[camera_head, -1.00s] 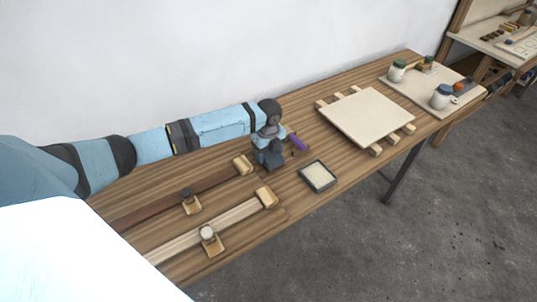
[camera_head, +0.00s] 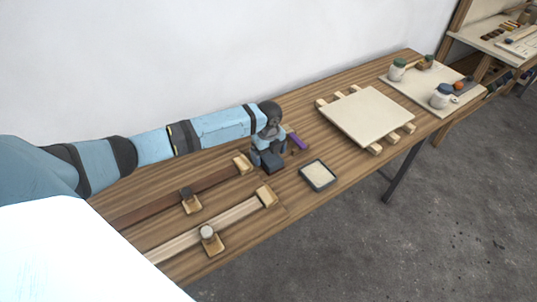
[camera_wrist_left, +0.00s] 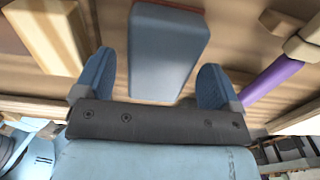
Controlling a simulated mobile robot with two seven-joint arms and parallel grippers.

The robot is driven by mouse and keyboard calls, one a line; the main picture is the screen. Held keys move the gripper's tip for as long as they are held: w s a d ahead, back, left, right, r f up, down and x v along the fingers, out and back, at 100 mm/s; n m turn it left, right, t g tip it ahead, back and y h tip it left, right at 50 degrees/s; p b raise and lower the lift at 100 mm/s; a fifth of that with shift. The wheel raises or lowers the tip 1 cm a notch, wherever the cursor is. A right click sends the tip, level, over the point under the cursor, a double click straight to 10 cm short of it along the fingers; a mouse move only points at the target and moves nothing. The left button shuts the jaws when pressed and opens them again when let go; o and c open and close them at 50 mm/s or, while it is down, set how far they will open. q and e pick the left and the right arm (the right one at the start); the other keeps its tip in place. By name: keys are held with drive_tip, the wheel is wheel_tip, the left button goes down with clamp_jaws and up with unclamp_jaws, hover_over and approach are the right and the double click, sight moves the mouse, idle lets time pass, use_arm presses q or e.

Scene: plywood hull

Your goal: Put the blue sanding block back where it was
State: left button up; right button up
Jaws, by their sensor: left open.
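The blue sanding block (camera_wrist_left: 168,48) shows in the left wrist view as a blue-grey block with a brown strip at its far end. It lies between the fingers of my left gripper (camera_wrist_left: 153,76), with a gap on both sides. In the head view my left gripper (camera_head: 268,158) is open, low over the wooden bench (camera_head: 290,95). The block is mostly hidden there by the gripper. My right gripper is not in view.
A purple-handled tool (camera_head: 297,141) lies just right of the gripper. A grey-rimmed tray (camera_head: 318,175) stands in front of it. Clamps with wooden jaws (camera_head: 266,197) lie to the left. A pale panel (camera_head: 367,115) rests on strips at the right.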

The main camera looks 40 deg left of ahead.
sight(268, 155)
use_arm(q)
wheel_tip(268, 155, up, 12)
drive_tip(key=shift+f, duration=0.2)
drive_tip(key=shift+f, duration=0.1)
idle(0.5)
